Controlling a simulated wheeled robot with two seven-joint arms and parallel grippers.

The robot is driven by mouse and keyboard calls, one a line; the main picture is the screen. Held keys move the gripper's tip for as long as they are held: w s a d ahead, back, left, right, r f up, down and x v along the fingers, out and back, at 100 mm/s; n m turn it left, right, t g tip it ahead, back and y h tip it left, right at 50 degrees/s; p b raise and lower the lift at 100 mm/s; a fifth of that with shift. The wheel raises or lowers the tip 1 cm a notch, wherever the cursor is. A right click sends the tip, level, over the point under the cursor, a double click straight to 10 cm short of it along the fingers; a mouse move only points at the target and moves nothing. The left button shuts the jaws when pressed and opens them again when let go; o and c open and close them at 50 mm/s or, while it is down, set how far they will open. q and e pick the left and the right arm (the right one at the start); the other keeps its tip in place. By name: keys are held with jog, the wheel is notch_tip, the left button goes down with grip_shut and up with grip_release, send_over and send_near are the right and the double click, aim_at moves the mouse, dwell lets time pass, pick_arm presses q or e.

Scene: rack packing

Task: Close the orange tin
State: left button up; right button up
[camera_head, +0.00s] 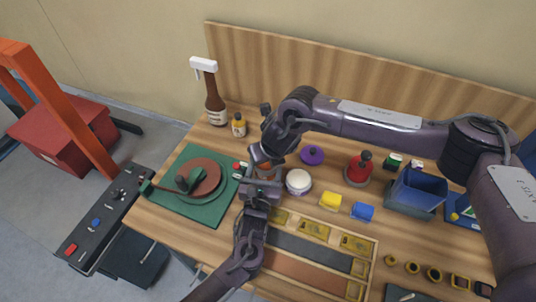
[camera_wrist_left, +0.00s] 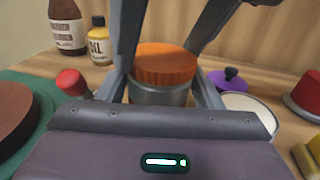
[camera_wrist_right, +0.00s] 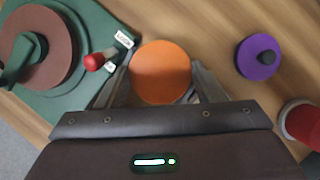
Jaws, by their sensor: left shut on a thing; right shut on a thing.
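The orange tin is a grey metal can (camera_wrist_left: 158,94) with a ridged orange lid (camera_wrist_left: 165,62) on top, and no gap shows between them in the left wrist view. My left gripper (camera_head: 264,183) is shut on the can body from the front, one finger on each side. My right gripper (camera_head: 267,164) reaches down from above and is shut on the lid. The lid's flat round top (camera_wrist_right: 160,72) fills the space between the right fingers. In the head view the two grippers hide most of the tin.
A white round tub (camera_head: 299,182) and a purple lid with a knob (camera_head: 312,155) stand close to the right. A green board with a brown disc (camera_head: 205,180) lies left. An oil bottle (camera_head: 239,125) stands behind. A wooden tray (camera_head: 372,250) lies in front.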

pick_arm(q)
jog(key=shift+s+d+r, duration=0.15)
jog(key=shift+d, duration=0.2)
pick_arm(e)
jog(key=shift+s+d+f, duration=0.1)
jog(key=shift+d+f, duration=0.2)
jog(key=shift+f, duration=0.25)
jog(key=o, duration=0.7)
pick_arm(q)
jog(key=shift+a, duration=0.3)
pick_arm(e)
jog(key=v, duration=0.3)
jog(key=shift+a+r, duration=0.35)
jog(key=shift+s+d+r, duration=0.15)
jog(key=shift+r, duration=0.2)
pick_arm(q)
jog(key=shift+w, duration=0.2)
pick_arm(e)
jog(key=c, duration=1.2)
